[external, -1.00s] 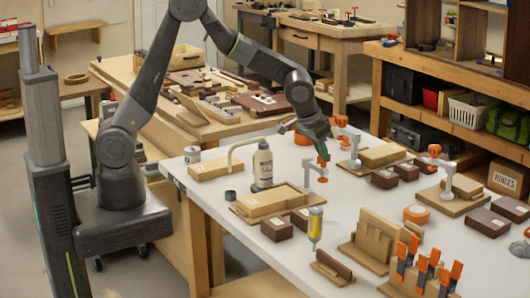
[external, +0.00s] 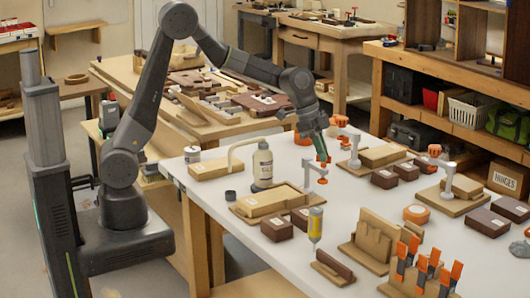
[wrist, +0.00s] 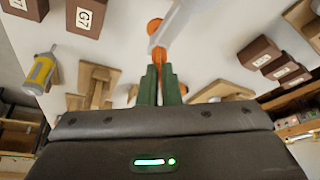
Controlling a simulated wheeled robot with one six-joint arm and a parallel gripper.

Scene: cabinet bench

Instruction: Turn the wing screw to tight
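The wing screw (external: 322,158) is a small orange part on top of a white clamp post (external: 309,175) beside a wooden block on a board (external: 272,201). My gripper (external: 321,150) points down at it from above, and its dark green fingertips touch or nearly touch the orange wings. In the wrist view the green fingers (wrist: 160,83) are close together, with orange of the screw (wrist: 167,73) between them. The white clamp arm (wrist: 176,22) extends beyond the fingertips. The fingers hide part of the screw, so its turn angle cannot be read.
A pale bottle (external: 263,165) stands left of the clamp. Another clamp with an orange knob (external: 339,121) stands close behind, and one (external: 434,150) to the right. The white tabletop (external: 355,205) has bare patches.

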